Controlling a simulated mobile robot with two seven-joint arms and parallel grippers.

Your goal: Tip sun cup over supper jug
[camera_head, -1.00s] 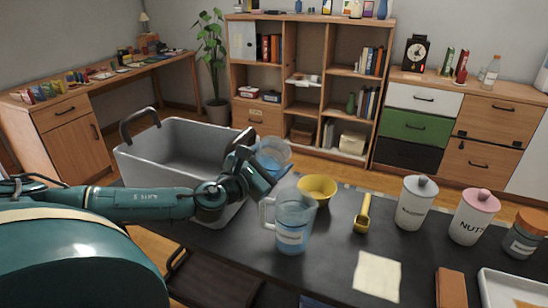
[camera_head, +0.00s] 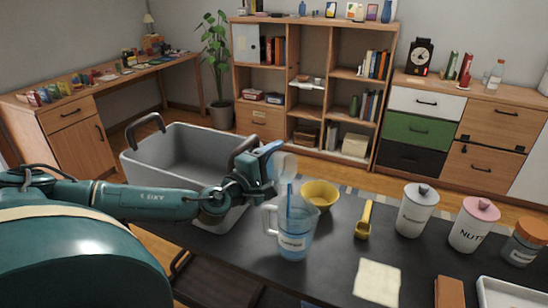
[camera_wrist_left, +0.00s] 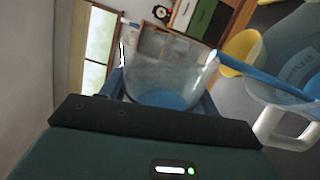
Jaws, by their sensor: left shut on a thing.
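The clear cup (camera_head: 286,166) is held tilted above the supper jug. My left gripper (camera_head: 268,164) is shut on it. In the left wrist view the cup (camera_wrist_left: 165,60) has blue liquid at its bottom, and a blue stream (camera_wrist_left: 258,75) runs from its rim towards the jug (camera_wrist_left: 288,60). The clear supper jug (camera_head: 297,232), with a white label and a handle on its left, stands upright on the dark table. The stream enters its open top, and blue liquid shows inside. No sun mark is readable on the cup. My right gripper is not in view.
A yellow bowl (camera_head: 320,195) stands just behind the jug, and a yellow scoop (camera_head: 364,220) lies to its right. White canisters (camera_head: 416,211) stand further right. A grey bin (camera_head: 180,154) is behind my left arm. A pale cloth (camera_head: 378,281) lies at the front.

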